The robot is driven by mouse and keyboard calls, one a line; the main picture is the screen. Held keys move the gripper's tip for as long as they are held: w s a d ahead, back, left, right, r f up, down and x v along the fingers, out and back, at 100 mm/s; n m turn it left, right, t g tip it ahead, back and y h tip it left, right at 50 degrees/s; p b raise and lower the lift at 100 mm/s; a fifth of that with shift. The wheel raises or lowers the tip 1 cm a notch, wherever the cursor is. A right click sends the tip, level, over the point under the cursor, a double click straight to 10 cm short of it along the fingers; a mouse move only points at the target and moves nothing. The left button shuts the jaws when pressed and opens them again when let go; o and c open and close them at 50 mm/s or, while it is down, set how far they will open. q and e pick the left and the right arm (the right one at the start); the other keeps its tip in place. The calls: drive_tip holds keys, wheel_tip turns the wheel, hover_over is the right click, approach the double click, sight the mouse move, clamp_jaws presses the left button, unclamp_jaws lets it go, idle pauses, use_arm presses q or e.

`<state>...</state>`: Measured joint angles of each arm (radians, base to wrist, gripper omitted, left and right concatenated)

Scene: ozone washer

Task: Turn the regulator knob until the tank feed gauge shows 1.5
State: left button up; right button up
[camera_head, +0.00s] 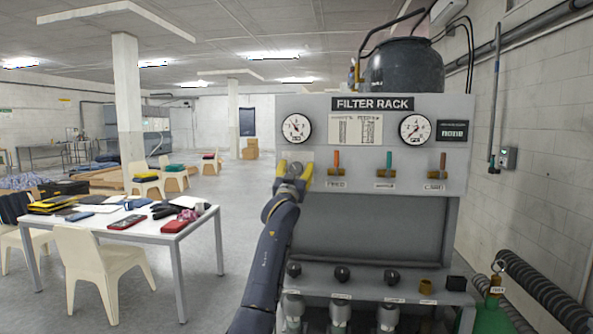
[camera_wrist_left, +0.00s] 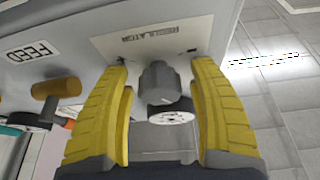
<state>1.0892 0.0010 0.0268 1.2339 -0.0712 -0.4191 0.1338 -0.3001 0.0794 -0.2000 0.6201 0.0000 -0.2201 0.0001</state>
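The filter rack (camera_head: 318,103) carries two round white gauges, a left gauge (camera_head: 296,128) and a right gauge (camera_head: 415,129). Their scales and captions are too small to read, so I cannot tell which is the tank feed gauge. In the left wrist view a grey regulator knob (camera_wrist_left: 158,85) sits below a REGULATOR label (camera_wrist_left: 155,37). My left gripper (camera_wrist_left: 163,103) has its yellow fingers on either side of the knob, with visible gaps. It hides the knob in the head view, where the gripper (camera_head: 293,172) is at the panel's left edge. My right gripper is not in view.
Several coloured-handled valves, including an orange one (camera_head: 336,163), line the panel right of my gripper. Black knobs (camera_head: 342,274) sit on the lower ledge. A white table (camera_head: 150,231) with books and a chair (camera_head: 90,262) stand at the left. Open floor lies between.

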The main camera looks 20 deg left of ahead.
use_arm(q)
drive_tip(key=shift+s+f, duration=0.1)
drive_tip(key=shift+s, duration=0.05)
drive_tip(key=v, duration=1.1)
drive_tip(key=shift+s, duration=0.35)
idle(0.3)
